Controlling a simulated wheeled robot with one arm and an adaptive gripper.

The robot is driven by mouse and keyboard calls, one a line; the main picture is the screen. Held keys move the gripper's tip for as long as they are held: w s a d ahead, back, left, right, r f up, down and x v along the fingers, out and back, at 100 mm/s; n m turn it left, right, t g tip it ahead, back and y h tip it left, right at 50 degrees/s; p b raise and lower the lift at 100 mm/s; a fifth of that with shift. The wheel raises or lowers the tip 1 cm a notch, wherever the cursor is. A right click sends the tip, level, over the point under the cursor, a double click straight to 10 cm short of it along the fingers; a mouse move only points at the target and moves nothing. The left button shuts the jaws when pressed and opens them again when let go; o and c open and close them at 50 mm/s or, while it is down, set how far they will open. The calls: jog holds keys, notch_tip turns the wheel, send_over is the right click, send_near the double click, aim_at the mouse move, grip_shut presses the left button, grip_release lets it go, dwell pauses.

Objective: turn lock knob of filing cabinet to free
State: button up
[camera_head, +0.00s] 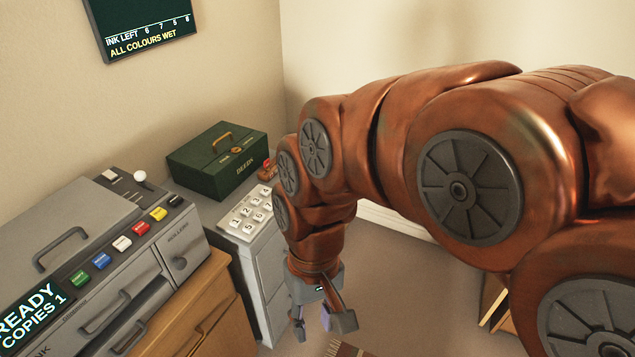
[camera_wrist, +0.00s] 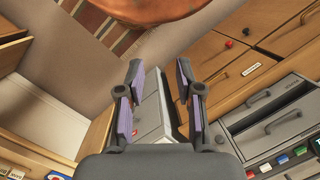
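The grey filing cabinet (camera_head: 262,275) stands in the corner, left of my gripper in the head view, with a keypad and a green box on top. Its front is seen at a steep angle. A grey surface that looks like this cabinet (camera_wrist: 152,112) shows between my fingers in the wrist view. I cannot make out the lock knob in either view; my arm and gripper may hide it. My gripper (camera_head: 320,318) points down in front of the cabinet. It is open and empty, with its purple pads apart in the wrist view (camera_wrist: 160,98).
A grey printing machine (camera_head: 105,262) with coloured buttons sits on a wooden cabinet (camera_head: 200,318) at the left. The green deed box (camera_head: 217,160) and number keypad (camera_head: 247,212) are on the cabinet top. A striped rug (camera_wrist: 108,20) lies on the floor. Open floor (camera_head: 420,300) is to the right.

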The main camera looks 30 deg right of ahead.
jog(key=w+a+f+m+t+y+b, duration=0.1)
jog(key=w+f+m+y+b, duration=0.25)
jog(key=w, duration=0.55)
jog(key=w+a+f+m+t+y+b, duration=0.15)
jog(key=w+m+b, duration=0.3)
jog(key=w, duration=0.55)
jog(key=w+a+f+m+t+y+b, duration=0.1)
jog(key=w+f+m+y+b, duration=0.3)
jog(key=w, duration=0.5)
jog(key=w+d+f+m+t+y+b, duration=0.1)
jog(key=w+d+f+m+t+b, duration=0.25)
jog(key=w+d, duration=0.35)
jog(key=w+d+f+m+t+b, duration=0.2)
jog(key=w+d+m+b, duration=0.1)
jog(key=w+d+b, duration=0.3)
jog(key=w+d+f+m+t+y+b, duration=0.1)
jog(key=w+d+f+m+t+b, duration=0.15)
jog(key=w+d, duration=0.5)
jog(key=w+d+f+m+t+h+b, duration=0.15)
jog(key=d+f+m+t+b, duration=0.35)
jog(key=d, duration=0.6)
jog(key=w+d+f+m+t+h+b, duration=0.1)
jog(key=d+f+m+h+b, duration=0.15)
jog(key=d+f, duration=0.7)
jog(key=w+a+r+y, duration=0.1)
jog(key=w+r, duration=0.1)
jog(key=w, duration=0.3)
jog(key=shift+w+r+b, duration=0.2)
jog(key=shift+r+b, duration=0.1)
jog(key=shift+b, duration=0.15)
